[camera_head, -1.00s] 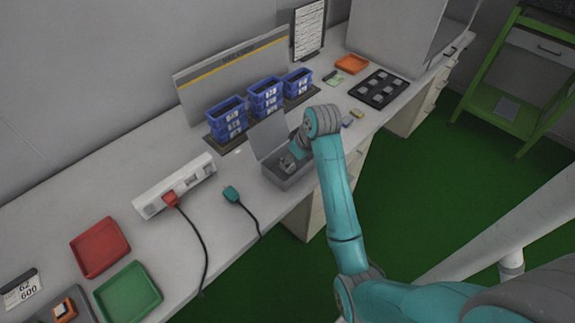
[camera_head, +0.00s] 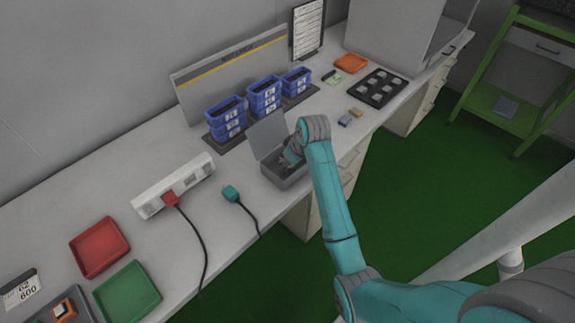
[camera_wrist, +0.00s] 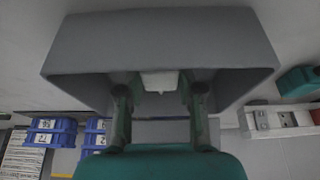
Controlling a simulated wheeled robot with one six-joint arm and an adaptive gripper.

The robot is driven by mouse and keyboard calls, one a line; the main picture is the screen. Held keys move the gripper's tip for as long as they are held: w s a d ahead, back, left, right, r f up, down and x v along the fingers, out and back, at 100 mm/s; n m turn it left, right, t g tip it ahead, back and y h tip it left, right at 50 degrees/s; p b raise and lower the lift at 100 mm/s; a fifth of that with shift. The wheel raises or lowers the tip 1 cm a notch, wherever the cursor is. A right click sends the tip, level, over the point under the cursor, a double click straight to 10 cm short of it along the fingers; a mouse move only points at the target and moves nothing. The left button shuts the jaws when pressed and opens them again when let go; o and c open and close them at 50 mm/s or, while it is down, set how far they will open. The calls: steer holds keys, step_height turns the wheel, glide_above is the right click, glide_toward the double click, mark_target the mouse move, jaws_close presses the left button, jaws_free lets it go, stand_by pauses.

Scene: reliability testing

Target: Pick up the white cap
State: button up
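A white piece (camera_wrist: 159,81), which looks like the white cap, shows in the wrist view between my fingers, inside a grey box (camera_wrist: 160,38). Gaps show between it and each finger. My gripper (camera_wrist: 159,92) is open and reaches into the box, one finger on each side of the white piece. In the head view my gripper (camera_head: 288,160) is low in the grey box (camera_head: 286,183), whose lid stands open at the back. The white piece is hidden there by my arm and the box.
Blue bins (camera_head: 264,96) stand behind the box. A power strip (camera_head: 174,186) with a red plug and a teal plug (camera_head: 231,193) with its cable lie to the left. A black tray (camera_head: 379,88) and small blue and yellow pieces lie to the right. The box walls surround my fingers closely.

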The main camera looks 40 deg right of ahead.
stand_by(0.3)
step_height(320, 180, up, 10)
steer(key=shift+r, duration=0.1)
stand_by(0.4)
steer(key=shift+s, duration=0.1)
stand_by(0.4)
